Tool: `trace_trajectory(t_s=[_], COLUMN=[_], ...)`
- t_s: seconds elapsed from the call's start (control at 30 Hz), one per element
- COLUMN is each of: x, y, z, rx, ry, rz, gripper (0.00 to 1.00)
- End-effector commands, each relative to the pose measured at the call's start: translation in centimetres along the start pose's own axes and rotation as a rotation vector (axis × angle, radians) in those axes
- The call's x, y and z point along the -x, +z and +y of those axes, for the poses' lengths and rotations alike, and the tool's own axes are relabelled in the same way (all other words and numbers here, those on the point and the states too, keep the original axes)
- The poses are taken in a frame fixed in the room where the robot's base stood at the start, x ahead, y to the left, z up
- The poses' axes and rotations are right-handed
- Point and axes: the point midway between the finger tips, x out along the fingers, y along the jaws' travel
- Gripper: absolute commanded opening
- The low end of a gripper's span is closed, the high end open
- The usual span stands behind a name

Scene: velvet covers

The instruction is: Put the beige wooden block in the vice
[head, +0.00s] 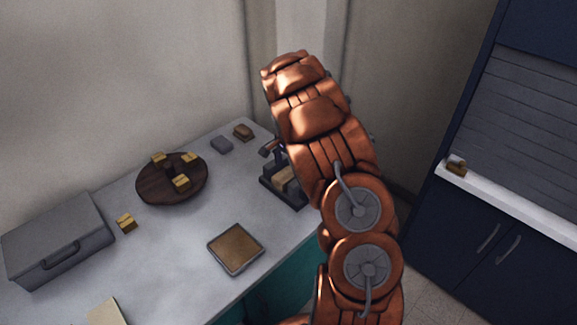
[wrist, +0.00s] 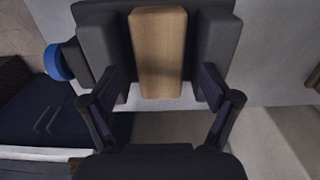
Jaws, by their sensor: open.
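The beige wooden block (wrist: 158,52) sits between the two dark grey jaws of the vice (wrist: 103,45) in the wrist view. In the head view the vice (head: 268,190) stands at the table's right edge, partly hidden by my arm, with the beige block (head: 284,178) in it. My gripper (wrist: 160,88) is open, its two dark fingers spread on either side of the block's near end with gaps, holding nothing. My arm mostly hides the gripper in the head view.
On the grey table (head: 150,255) are a round dark tray (head: 150,190) with several yellowish blocks, a grey case (head: 60,235), a square brown-topped piece (head: 235,248) and small loose pieces. A blue cabinet (head: 440,215) stands to the right. The middle of the table is mostly clear.

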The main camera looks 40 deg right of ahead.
Motion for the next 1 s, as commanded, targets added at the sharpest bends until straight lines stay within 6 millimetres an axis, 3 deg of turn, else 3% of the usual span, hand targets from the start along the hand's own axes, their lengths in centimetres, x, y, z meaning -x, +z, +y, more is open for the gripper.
trace_trajectory(t_s=[0.27,0.8,1.0], x=[0.7,9.9,11.6], y=[0.0,0.0,0.0], z=[-0.1,-0.1,0.0], rx=[0.000,0.001,0.000], ry=[-0.002,-0.004,-0.001], rz=[0.001,0.003,0.001], gripper=[0.86,0.86,0.86])
